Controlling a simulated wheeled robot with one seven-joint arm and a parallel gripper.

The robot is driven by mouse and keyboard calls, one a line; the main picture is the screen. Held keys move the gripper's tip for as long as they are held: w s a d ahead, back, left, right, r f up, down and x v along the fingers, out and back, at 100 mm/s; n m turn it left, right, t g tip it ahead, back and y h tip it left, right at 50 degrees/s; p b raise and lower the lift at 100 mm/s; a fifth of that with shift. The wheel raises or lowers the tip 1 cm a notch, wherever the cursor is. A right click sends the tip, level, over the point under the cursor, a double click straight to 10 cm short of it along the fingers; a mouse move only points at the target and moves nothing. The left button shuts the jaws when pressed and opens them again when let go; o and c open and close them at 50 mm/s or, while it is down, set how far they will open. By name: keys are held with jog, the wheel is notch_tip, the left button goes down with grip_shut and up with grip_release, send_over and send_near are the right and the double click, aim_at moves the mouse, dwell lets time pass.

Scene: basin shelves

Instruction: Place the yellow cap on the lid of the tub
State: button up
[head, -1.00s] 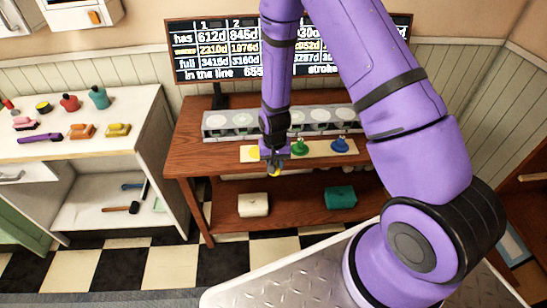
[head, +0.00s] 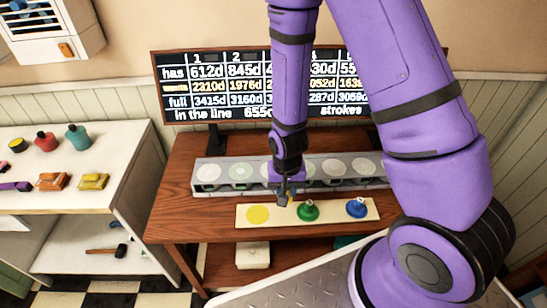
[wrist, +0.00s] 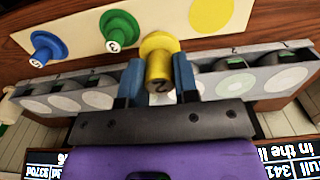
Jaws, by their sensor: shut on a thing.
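My gripper (wrist: 158,84) is shut on the yellow cap (wrist: 159,58), a knob with a wide flange and a dark number on its end. In the head view my gripper (head: 286,197) is over the back edge of the cream board, and the cap is small and hard to make out there. A cream box (head: 253,256) that looks lidded stands on the lower shelf, partly hidden by the tabletop. A teal box (head: 346,241) there is mostly hidden. I cannot tell which of these is the tub.
The cream board (head: 283,215) carries a yellow disc (head: 258,215), a green cap (head: 308,211) and a blue cap (head: 356,208). A grey rack (head: 208,188) with several round basins stands behind it. A display (head: 180,118) rises at the back. A white shelf unit (head: 105,185) is at left.

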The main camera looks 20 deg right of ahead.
jog(key=shift+w+d, duration=0.1)
jog(key=shift+w, duration=0.15)
jog(key=w, duration=0.5)
jog(key=w+d+f, duration=0.1)
jog(key=w, duration=0.4)
jog(key=w+d, duration=0.1)
jog(key=w, duration=0.4)
jog(key=shift+w+f, duration=0.15)
jog(key=shift+w, duration=0.25)
jog(key=shift+f, duration=1.75)
jog(key=o, duration=0.5)
jog(key=shift+f, duration=0.15)
jog(key=o, duration=0.5)
notch_tip(320, 180, up, 12)
jog(key=shift+r, duration=0.25)
